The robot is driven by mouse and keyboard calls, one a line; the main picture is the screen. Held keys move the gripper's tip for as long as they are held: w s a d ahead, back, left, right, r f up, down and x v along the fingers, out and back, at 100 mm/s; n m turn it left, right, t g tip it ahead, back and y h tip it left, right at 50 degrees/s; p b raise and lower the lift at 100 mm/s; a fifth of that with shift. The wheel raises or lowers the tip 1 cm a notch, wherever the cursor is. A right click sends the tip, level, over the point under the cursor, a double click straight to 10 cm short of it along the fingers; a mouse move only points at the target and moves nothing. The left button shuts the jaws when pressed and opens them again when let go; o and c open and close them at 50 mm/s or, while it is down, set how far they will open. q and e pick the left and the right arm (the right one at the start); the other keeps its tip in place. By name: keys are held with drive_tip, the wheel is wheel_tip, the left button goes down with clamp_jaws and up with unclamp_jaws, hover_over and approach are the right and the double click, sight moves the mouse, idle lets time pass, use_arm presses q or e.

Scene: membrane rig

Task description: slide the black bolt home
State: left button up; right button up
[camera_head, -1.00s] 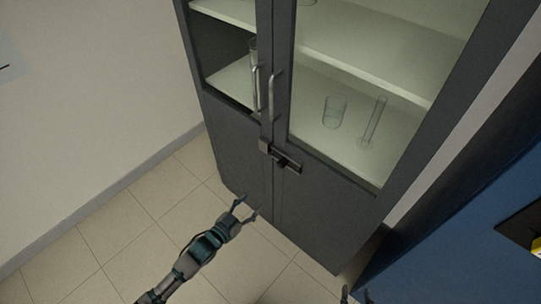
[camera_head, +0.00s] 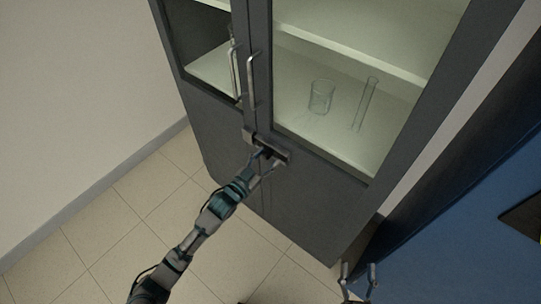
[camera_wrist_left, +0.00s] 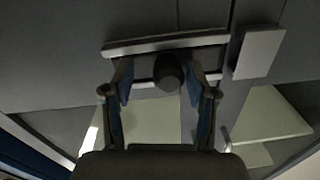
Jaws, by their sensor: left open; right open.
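The black bolt's dark round knob (camera_wrist_left: 168,72) sits between my left gripper's fingers in the wrist view. Its mount (camera_wrist_left: 165,44) lies across the cabinet door, with a separate catch block (camera_wrist_left: 258,52) to the right. In the head view the bolt (camera_head: 277,153) is partly hidden by my left gripper (camera_head: 264,161), and the catch block (camera_head: 249,137) is to its left. My left gripper (camera_wrist_left: 165,80) is open, one finger on each side of the knob, with gaps showing. My right gripper (camera_head: 359,274) is open and empty at the lower right, away from the bolt.
The grey cabinet (camera_head: 300,209) has two glazed doors with upright handles (camera_head: 252,82) above the bolt. A beaker (camera_head: 320,97) and a glass cylinder (camera_head: 365,103) stand inside. A blue surface (camera_head: 455,240) fills the right side. Tiled floor (camera_head: 130,215) is clear at left.

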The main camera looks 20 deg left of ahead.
sight(262, 142)
use_arm(q)
drive_tip(key=shift+w+a+f, duration=0.1)
drive_tip(key=shift+w+a, duration=0.1)
drive_tip(key=shift+w, duration=0.25)
drive_tip(key=shift+w+a, duration=0.2)
drive_tip(key=shift+a, duration=0.3)
drive_tip(key=shift+d, duration=0.6)
drive_tip(key=c, duration=0.7)
clamp_jaws()
drive_tip(key=shift+a, duration=0.45)
drive_tip(key=a, duration=0.1)
drive_tip(key=w+a, duration=0.1)
drive_tip(key=a, duration=0.2)
drive_tip(key=shift+w+a, duration=0.1)
drive_tip(key=shift+w, duration=0.2)
use_arm(e)
drive_tip(key=shift+a, duration=0.35)
